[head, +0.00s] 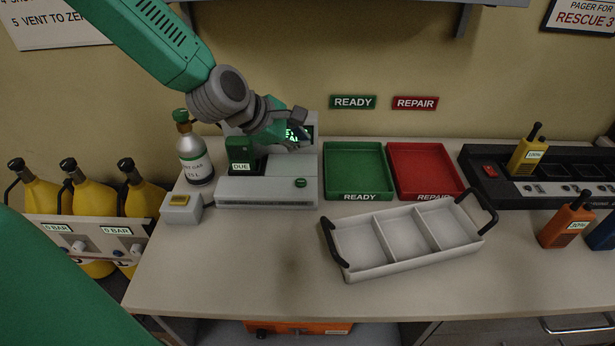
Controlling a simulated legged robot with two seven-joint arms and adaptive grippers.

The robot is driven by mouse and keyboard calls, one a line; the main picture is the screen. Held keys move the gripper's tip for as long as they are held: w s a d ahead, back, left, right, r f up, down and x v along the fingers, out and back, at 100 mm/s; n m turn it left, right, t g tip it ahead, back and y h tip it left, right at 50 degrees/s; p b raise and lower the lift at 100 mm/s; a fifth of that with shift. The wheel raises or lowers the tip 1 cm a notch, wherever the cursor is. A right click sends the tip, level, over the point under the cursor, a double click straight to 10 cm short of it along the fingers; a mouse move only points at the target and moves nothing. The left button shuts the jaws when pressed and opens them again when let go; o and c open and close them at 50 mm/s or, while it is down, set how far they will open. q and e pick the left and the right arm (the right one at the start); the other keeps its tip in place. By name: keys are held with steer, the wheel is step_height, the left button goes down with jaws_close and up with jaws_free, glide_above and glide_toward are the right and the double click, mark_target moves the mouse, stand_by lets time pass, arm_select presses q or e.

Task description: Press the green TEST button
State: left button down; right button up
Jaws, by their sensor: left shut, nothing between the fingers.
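The green TEST button (301,183) sits on the right front of the grey test station (262,190) on the bench. No lettering on it is legible. My left gripper (302,140) is shut and empty. It is behind and above the button in the picture, in front of the station's small screen (309,131), apart from the button. My left arm partly covers the screen. My right gripper is not in view.
A gas bottle (194,158) and a small grey box with a yellow top (182,207) stand left of the station. A green READY tray (355,196), a red REPAIR tray (428,196) and a white divided tray (400,266) lie right. The front left bench is clear.

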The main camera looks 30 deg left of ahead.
mark_target(300, 182)
arm_select(q)
step_height(300, 182, down, 4)
steer(key=b, duration=0.4)
steer(key=f+b, duration=0.2)
steer(key=f, duration=0.1)
steer(key=f+b, duration=0.1)
steer(key=shift+a+f+b, duration=0.2)
steer(key=shift+a+b, duration=0.05)
steer(key=shift+b, duration=0.05)
steer(key=shift+a+f, duration=0.3)
steer(key=shift+f, duration=0.1)
steer(key=shift+d+r, duration=0.1)
steer(key=shift+d, duration=0.35)
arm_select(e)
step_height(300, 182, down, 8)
arm_select(q)
steer(key=shift+a, duration=0.35)
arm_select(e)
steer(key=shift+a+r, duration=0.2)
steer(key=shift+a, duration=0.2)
arm_select(q)
steer(key=shift+d, duration=0.25)
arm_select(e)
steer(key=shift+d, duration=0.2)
